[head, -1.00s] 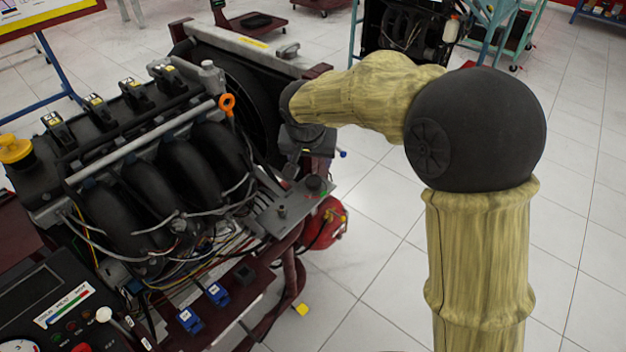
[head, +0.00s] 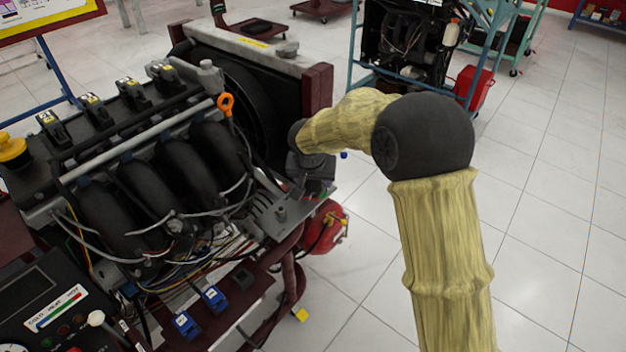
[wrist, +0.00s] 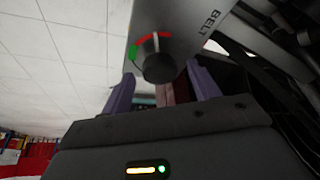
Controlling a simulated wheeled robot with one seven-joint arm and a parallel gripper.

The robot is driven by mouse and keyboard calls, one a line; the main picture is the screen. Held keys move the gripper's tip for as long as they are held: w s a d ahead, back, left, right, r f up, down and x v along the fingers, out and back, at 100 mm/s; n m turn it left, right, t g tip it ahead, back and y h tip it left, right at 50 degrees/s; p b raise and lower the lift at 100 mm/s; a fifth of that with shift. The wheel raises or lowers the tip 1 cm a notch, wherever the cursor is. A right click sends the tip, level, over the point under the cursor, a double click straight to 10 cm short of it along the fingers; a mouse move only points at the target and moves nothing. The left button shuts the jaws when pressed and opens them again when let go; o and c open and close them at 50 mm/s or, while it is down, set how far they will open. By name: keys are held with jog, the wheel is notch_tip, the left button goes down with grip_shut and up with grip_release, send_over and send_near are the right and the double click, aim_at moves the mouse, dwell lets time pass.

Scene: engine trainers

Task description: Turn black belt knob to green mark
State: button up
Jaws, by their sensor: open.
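The black belt knob (wrist: 158,66) stands on a grey metal panel (wrist: 188,22) marked BELT in the wrist view. A red arc curves above the knob, and a green mark (wrist: 132,51) lies at its left end. A pale line on the knob's upper side points at the red arc, away from the green mark. My gripper (wrist: 162,82) is open, one purple-grey finger on each side of the knob's near end. I cannot tell whether either finger touches it. In the head view my gripper is over the panel (head: 268,222) at the engine's right end, mostly hiding the knob.
The engine (head: 150,170) with hoses and wires fills the left. The radiator's dark red post (head: 318,92) stands close behind my wrist. A red round tank (head: 325,228) is below the panel. Open tiled floor lies to the right.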

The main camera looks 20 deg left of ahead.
jog(key=c, duration=1)
jog(key=shift+o, duration=0.2)
jog(key=shift+n+p, duration=0.4)
jog(key=shift+p, duration=0.05)
jog(key=n+p, duration=0.1)
jog(key=n+y+p, duration=0.1)
jog(key=p, duration=0.1)
jog(key=shift+d+r+n+g, duration=0.15)
jog(key=shift+r+n+g, duration=0.1)
jog(key=shift+n+g, duration=0.05)
jog(key=n+y+p, duration=0.1)
jog(key=n+p, duration=0.2)
jog(key=p, duration=0.2)
jog(key=shift+d+r+g, duration=0.1)
jog(key=shift+g, duration=0.3)
jog(key=n+g+y+p, duration=0.1)
jog(key=n+p, duration=0.3)
jog(key=p, duration=0.1)
jog(key=shift+w, duration=0.15)
jog(key=shift+f+n+g+p, duration=0.35)
jog(key=shift+n+g+p, duration=0.15)
jog(key=shift+n+p, duration=0.75)
jog(key=shift+d, duration=0.1)
